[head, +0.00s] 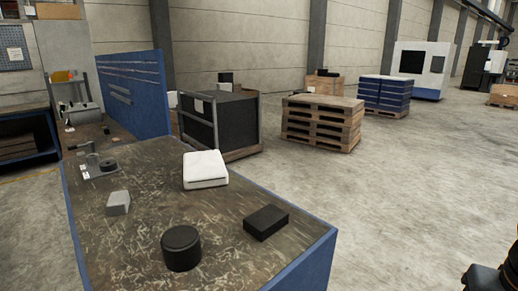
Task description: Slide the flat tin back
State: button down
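A black, round, low tin (181,248) with a flat lid stands upright near the front of the worktable (225,262). A black, flat rectangular box (266,222) lies to its right, near the table's right edge. Which of these two is the flat tin I cannot tell for sure; the round one looks most like a tin. Nothing touches either of them. My gripper's fingers do not show; only a dark part, probably of my arm, shows at the bottom right corner, off the table.
A small grey block (118,203) is at left, and a grey plate with small round parts (101,168) is at the back left. A blue panel (134,98) stands beyond the table. Bare tabletop separates the items.

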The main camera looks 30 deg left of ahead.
aim_at(206, 169)
jog(key=i, duration=3.1)
jog(key=u, duration=1.2)
jog(key=i, duration=0.25)
jog(key=u, duration=1.9)
